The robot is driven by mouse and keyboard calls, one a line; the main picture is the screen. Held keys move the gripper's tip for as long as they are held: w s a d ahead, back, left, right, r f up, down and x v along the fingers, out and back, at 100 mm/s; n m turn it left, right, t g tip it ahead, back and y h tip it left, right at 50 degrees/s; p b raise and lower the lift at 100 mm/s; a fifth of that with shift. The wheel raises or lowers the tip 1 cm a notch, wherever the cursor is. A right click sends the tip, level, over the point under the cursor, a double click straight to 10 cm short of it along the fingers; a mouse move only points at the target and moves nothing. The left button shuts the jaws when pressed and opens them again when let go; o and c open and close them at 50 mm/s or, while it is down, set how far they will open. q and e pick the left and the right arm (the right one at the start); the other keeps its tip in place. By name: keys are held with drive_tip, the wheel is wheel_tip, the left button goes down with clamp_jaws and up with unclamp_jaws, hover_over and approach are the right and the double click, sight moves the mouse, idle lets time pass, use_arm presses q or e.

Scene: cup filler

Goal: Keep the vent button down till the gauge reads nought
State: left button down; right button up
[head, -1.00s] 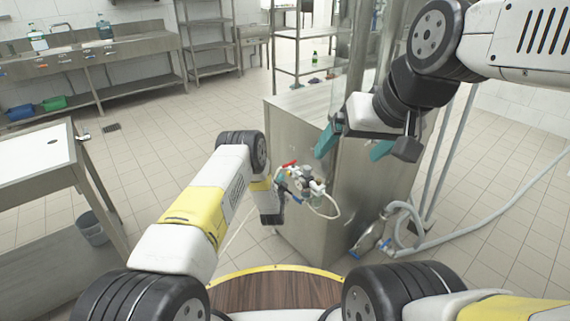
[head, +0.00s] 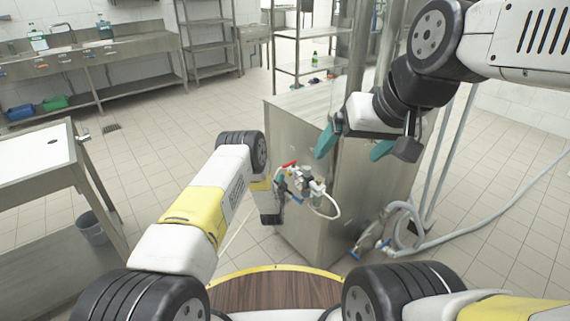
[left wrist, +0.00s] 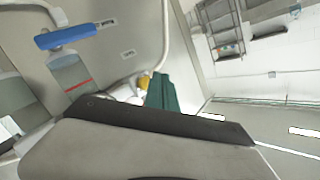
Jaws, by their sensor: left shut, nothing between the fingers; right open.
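A small air-line assembly (head: 308,187) with a red handle (head: 289,164) is fixed to the side of the steel cabinet. My left gripper (head: 281,180) is shut and empty, close against this assembly. In the left wrist view its teal fingers (left wrist: 172,94) are beside a small yellow part (left wrist: 143,82); I cannot tell whether they touch. A blue lever (left wrist: 75,36) and a clear bowl with a red line (left wrist: 76,76) show to the left there. I cannot make out the vent button or read a gauge. My right gripper (head: 352,147) is open and empty, in front of the cabinet.
The steel cabinet (head: 300,128) stands in the middle. A steel table (head: 35,150) and a bucket (head: 91,228) are at the left. The tiled floor between is clear.

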use_arm(q)
drive_tip(key=shift+d, duration=0.1)
drive_tip(key=shift+w+d, duration=0.2)
drive_tip(key=shift+d, duration=0.05)
drive_tip(key=shift+w+d+r, duration=0.1)
drive_tip(key=shift+w+d, duration=0.25)
drive_tip(key=shift+d, duration=0.1)
idle(2.7)
drive_tip(key=shift+s+a, duration=0.1)
idle(1.6)
drive_tip(key=shift+s+a, duration=0.5)
drive_tip(key=shift+a, duration=0.15)
drive_tip(key=s+a, duration=0.1)
drive_tip(key=a, duration=0.1)
drive_tip(key=s+a, duration=0.2)
idle(0.4)
